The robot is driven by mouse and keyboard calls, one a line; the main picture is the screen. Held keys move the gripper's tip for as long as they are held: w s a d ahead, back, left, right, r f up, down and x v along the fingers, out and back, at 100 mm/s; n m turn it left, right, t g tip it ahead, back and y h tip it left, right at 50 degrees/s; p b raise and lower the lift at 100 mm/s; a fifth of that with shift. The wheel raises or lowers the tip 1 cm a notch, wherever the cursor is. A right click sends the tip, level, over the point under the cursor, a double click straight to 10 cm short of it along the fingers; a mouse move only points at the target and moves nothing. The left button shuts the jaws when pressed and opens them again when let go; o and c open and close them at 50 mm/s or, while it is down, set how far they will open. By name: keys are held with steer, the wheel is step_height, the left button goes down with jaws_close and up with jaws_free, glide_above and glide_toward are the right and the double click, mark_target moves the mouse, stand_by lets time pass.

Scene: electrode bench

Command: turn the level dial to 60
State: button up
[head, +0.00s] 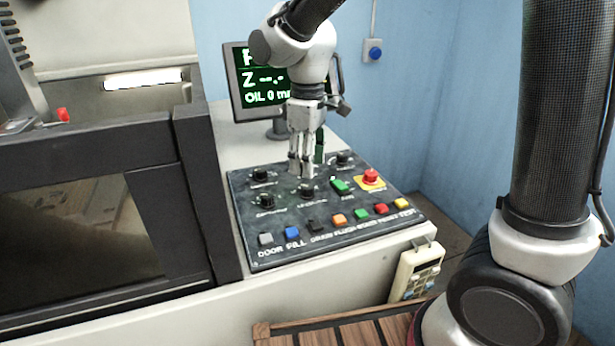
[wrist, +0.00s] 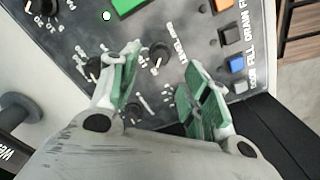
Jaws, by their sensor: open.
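The level dial (head: 307,189) is a black knob in the middle of the dark control panel. Its label is partly readable in the wrist view, where the dial (wrist: 158,55) shows a pale pointer line and small scale marks; its setting is too small to read. My gripper (head: 301,172) points down just above the dial, its fingers apart. In the wrist view the green-padded fingers of my gripper (wrist: 161,86) are open, with the dial between and slightly beyond their tips. I see no contact with it.
The control panel (head: 245,222) carries other black knobs (head: 266,200), a green switch (head: 340,186), a red emergency button (head: 371,176) and a front row of coloured buttons (head: 339,219). A monitor (head: 240,85) stands behind. A handheld pendant (head: 415,272) hangs at the front.

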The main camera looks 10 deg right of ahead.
mark_target(309, 187)
step_height(309, 187, up, 6)
steer(key=shift+f, duration=0.1)
stand_by(0.4)
steer(key=s+d+r+m+t, duration=0.1)
steer(key=s+d+m, duration=0.4)
steer(key=d, duration=0.8)
steer(key=s+d+r+m+t, duration=0.2)
steer(key=s+d+m, duration=0.4)
steer(key=s+d, duration=0.6)
steer(key=shift+s+d+t, duration=0.2)
steer(key=shift+d+t, duration=0.15)
steer(key=shift+t, duration=0.35)
